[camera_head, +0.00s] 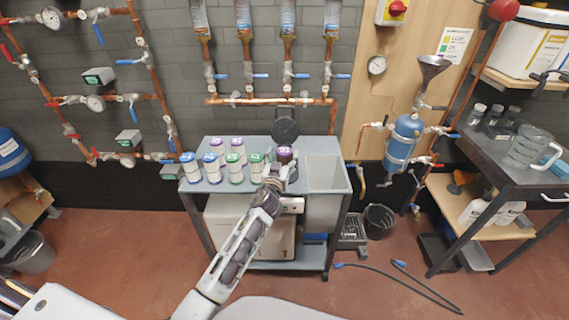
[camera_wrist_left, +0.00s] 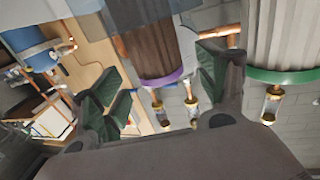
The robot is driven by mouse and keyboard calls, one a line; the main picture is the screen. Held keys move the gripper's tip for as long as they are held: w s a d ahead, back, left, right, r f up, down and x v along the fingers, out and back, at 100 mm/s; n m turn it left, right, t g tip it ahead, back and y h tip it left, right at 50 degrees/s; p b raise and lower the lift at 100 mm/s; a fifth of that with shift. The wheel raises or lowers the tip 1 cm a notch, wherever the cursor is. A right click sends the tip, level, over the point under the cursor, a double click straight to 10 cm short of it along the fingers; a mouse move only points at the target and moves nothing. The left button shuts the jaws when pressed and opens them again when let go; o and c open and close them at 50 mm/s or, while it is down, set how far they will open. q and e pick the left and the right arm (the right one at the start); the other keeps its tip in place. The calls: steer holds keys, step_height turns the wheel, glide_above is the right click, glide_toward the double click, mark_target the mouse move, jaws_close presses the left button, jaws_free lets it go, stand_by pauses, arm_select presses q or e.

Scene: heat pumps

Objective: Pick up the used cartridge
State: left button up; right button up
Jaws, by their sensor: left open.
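The used cartridge, brown and dirty with a purple cap, stands at the right end of the cartridge group on the grey bench in the head view (camera_head: 285,152). Its lower part is hidden by my left gripper (camera_head: 280,176). In the left wrist view the brown cartridge with its purple ring (camera_wrist_left: 155,50) shows between the two green-padded fingers of my left gripper (camera_wrist_left: 162,92). These fingers are open and apart; whether either touches the cartridge I cannot tell. My right gripper is not in view.
Clean white cartridges with blue, purple and green caps stand to the left; a green-capped one (camera_head: 257,167) is close beside my gripper. It shows in the wrist view too (camera_wrist_left: 283,35). A grey sink basin (camera_head: 325,173) is to the right. A black round part (camera_head: 285,130) is behind.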

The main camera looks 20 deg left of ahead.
arm_select(q)
steer(key=shift+w+a, duration=0.1)
steer(key=shift+w, duration=1)
steer(key=shift+w+f, duration=0.1)
steer(key=shift+w, duration=0.45)
steer(key=c, duration=1.5)
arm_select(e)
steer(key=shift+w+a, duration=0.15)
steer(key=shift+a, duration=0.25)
